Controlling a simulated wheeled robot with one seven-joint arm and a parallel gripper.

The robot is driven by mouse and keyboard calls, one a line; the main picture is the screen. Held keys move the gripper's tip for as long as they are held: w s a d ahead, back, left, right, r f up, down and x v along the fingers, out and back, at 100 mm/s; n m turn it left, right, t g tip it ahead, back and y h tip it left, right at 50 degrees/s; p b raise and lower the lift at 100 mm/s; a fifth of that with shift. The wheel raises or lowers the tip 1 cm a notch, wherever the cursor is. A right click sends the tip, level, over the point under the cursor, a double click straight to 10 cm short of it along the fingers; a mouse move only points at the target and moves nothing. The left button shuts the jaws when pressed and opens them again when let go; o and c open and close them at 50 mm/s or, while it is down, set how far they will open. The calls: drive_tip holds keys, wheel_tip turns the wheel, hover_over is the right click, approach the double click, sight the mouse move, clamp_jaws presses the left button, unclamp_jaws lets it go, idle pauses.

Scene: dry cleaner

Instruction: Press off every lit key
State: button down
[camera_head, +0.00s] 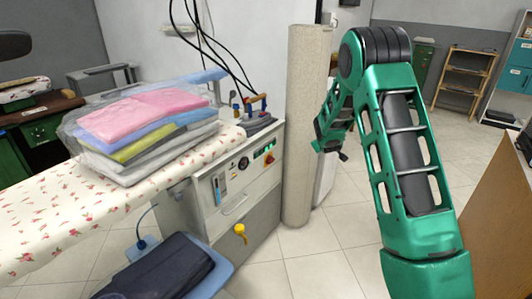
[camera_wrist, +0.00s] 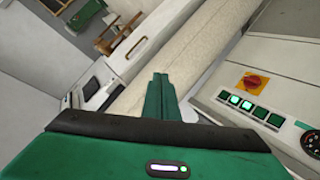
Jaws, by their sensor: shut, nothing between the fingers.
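A row of several small green keys (camera_wrist: 247,106) sits on the pale control panel of the ironing machine, on the right in the wrist view. The same keys (camera_head: 264,149) show small in the head view, on the machine's front. My gripper (camera_wrist: 160,84) is shut and empty, apart from the panel and to the left of the keys in the wrist view. In the head view my gripper (camera_head: 343,156) hangs to the right of the machine, partly hidden by my green arm.
A tall beige column (camera_head: 306,125) stands between the machine and my arm. Bagged folded clothes (camera_head: 140,130) lie on the floral ironing board (camera_head: 50,205). A wooden counter (camera_head: 500,215) is at right.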

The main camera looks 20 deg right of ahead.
sight(266, 149)
drive_tip(key=w+a+f+n+t+y, duration=0.2)
drive_tip(key=w+a+f+n+t, duration=0.1)
drive_tip(key=w+a+f, duration=0.2)
drive_tip(key=w+a+f+n+t+y, duration=0.2)
drive_tip(key=w+a+f, duration=0.3)
drive_tip(key=a+f, duration=0.3)
wheel_tip(266, 149, down, 2)
drive_tip(key=shift+a+f+n+t, duration=0.15)
drive_tip(key=shift+a+n+t, duration=0.1)
drive_tip(key=shift+n+t, duration=0.55)
drive_tip(key=w+a, duration=0.5)
drive_tip(key=w, duration=0.1)
drive_tip(key=shift+w+a, duration=0.3)
drive_tip(key=shift+w, duration=0.1)
idle(1.3)
drive_tip(key=shift+w+a, duration=0.25)
